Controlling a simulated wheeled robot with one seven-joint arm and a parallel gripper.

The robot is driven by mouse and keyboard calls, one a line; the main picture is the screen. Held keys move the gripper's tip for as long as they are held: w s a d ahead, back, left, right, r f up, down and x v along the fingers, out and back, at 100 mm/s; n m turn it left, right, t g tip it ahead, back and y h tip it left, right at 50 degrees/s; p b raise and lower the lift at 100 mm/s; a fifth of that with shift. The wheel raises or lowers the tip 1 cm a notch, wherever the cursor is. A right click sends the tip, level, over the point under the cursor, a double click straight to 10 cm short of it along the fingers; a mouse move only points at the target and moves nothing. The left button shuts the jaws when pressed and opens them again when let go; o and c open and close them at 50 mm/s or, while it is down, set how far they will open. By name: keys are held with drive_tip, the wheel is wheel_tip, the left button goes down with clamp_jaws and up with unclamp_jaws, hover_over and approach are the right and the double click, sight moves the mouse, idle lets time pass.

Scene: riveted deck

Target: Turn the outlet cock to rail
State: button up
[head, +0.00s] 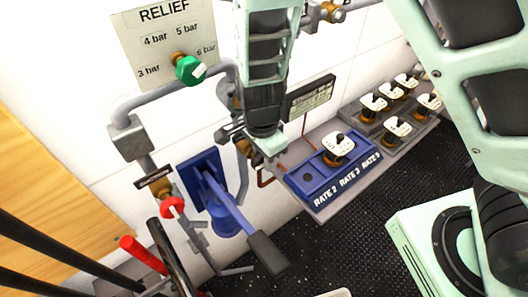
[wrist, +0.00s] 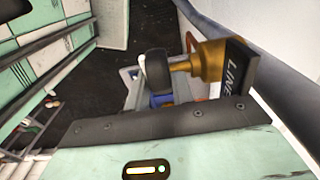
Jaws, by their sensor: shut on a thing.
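The outlet cock is a brass fitting (wrist: 208,60) in the wrist view, with a dark rounded handle (wrist: 155,70) on its stem. A dark plate (wrist: 238,72) behind it reads "LINE"; any other wording is hidden. In the head view a bit of the brass cock (head: 244,147) shows beside my gripper (head: 247,138), against the white wall's pipework. My gripper is shut at the cock's handle. Its fingertips are mostly hidden, so the exact grip and the handle's angle are hard to tell.
A green relief knob (head: 189,69) is at upper left. A red knob (head: 172,208) and a blue lever pump (head: 226,205) stand lower left. A blue rate box (head: 318,189) with a white-topped knob (head: 338,146) lies right of my gripper. The black deck (head: 345,240) in front is clear.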

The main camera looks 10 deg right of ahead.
sight(258, 157)
drive_tip(key=shift+r+h+p, duration=0.3)
drive_tip(key=shift+h+p, duration=0.1)
drive_tip(key=shift+p, duration=0.45)
drive_tip(key=shift+f, duration=0.25)
drive_tip(key=o, duration=1)
drive_tip(key=r, duration=0.4)
drive_tip(key=a+r, duration=0.1)
drive_tip(key=r, duration=0.7)
drive_tip(key=shift+s+a, duration=0.25)
drive_tip(key=shift+s, duration=0.05)
